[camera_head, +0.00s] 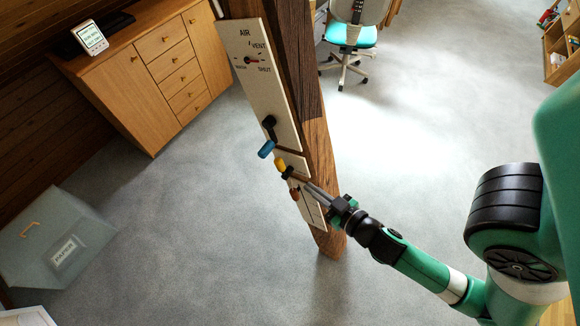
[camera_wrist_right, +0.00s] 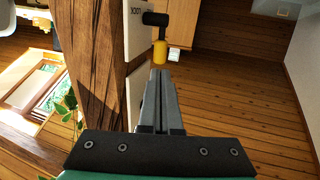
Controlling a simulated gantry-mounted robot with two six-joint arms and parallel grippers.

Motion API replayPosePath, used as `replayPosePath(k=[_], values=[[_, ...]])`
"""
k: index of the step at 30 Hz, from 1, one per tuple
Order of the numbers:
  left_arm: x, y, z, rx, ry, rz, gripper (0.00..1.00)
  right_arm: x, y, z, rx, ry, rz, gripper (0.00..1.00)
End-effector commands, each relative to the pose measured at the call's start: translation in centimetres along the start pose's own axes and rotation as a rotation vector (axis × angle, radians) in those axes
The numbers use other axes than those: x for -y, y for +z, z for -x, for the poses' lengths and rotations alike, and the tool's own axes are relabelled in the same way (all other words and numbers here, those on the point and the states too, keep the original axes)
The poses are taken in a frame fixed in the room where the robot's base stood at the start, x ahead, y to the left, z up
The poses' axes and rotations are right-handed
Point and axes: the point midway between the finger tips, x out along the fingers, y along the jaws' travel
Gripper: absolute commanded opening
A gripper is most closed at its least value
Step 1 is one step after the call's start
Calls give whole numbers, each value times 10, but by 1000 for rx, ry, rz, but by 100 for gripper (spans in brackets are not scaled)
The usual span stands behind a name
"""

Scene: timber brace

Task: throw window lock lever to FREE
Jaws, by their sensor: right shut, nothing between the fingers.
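A short lever with a yellow grip (camera_head: 281,163) and a black base stands out from a white panel on the timber post. In the right wrist view the yellow grip (camera_wrist_right: 160,50) is just beyond my fingertips, beside a panel (camera_wrist_right: 134,18) with lettering that seems to read LOCK. My right gripper (camera_head: 303,181) is shut and empty, its tips close to the lever; I cannot tell whether they touch. It also shows in the wrist view (camera_wrist_right: 160,75). The panel's lettering is hidden or too small in the head view. My left gripper is not in view.
A blue-handled lever (camera_head: 266,149) sits just above the yellow one, and an orange-brown knob (camera_head: 295,193) just below. An AIR dial panel (camera_head: 258,85) is higher on the post (camera_head: 293,60). A wooden cabinet (camera_head: 150,75) stands behind left.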

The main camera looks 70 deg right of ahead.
Motion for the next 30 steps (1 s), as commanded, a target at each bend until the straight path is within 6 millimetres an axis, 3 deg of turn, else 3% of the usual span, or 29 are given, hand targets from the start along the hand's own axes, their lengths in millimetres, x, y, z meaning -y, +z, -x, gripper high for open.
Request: replayPosePath(k=[1,5,9,15,30], values=[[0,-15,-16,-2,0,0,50,-4,-13,-7,-4,9,-6,0],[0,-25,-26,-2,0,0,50,-3,-11,-37,-6,6,-4,0],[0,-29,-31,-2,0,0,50,-2,-7,-67,-6,3,-1,0],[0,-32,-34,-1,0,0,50,-1,-4,-93,-4,2,0,0],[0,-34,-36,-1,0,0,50,-1,-4,-99,1,1,1,0]])
